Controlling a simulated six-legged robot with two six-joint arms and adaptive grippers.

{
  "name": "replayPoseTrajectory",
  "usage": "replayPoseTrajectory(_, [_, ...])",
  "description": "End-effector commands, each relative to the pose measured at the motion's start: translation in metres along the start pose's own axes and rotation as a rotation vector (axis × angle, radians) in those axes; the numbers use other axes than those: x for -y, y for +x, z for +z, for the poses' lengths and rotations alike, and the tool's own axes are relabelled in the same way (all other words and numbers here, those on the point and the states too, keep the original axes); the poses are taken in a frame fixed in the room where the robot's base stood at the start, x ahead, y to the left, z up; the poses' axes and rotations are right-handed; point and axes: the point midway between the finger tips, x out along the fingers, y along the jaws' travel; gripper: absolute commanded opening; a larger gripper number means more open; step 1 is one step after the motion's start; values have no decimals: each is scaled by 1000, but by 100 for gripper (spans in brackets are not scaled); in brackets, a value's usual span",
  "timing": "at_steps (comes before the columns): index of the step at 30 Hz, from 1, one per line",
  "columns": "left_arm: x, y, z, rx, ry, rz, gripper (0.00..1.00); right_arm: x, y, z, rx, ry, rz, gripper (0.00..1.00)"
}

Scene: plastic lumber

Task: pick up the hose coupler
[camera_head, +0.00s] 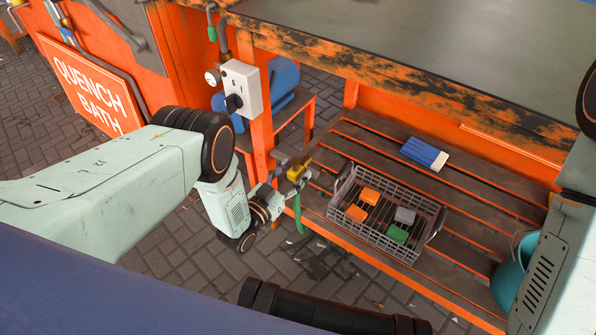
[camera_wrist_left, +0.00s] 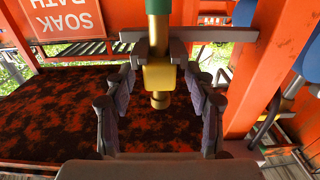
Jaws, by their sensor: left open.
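The hose coupler (camera_wrist_left: 159,76) is a brass-yellow fitting on the end of a green hose (camera_wrist_left: 158,28). In the wrist view it lies between the two fingers of my left gripper (camera_wrist_left: 159,90), with a gap on each side. In the head view the yellow coupler (camera_head: 299,173) shows small at the tip of my left gripper (camera_head: 290,176), beside the orange post. The green hose (camera_head: 299,215) hangs below it. My left gripper is open and holds nothing. My right gripper is out of view; only part of my right arm shows at the right edge.
A grey wire basket (camera_head: 345,188) with orange, green and grey blocks stands on the slatted shelf (camera_head: 470,225). A blue and white block (camera_head: 425,154) lies behind it. A teal bucket (camera_head: 510,272) is at the right. An orange post (camera_head: 262,135) with a white socket box (camera_head: 241,88) stands close to my left gripper.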

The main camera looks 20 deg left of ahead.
Motion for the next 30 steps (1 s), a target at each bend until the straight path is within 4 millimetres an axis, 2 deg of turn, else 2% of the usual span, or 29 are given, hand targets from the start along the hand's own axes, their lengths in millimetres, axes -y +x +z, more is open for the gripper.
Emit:
replayPoseTrajectory(3, [0,0,0,0,0,0,54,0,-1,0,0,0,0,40])
replayPoseTrajectory(22, [0,-1,0,0,0,0,0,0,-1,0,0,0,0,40])
replayPoseTrajectory(30, [0,0,-1,-1,1,0,0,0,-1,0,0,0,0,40])
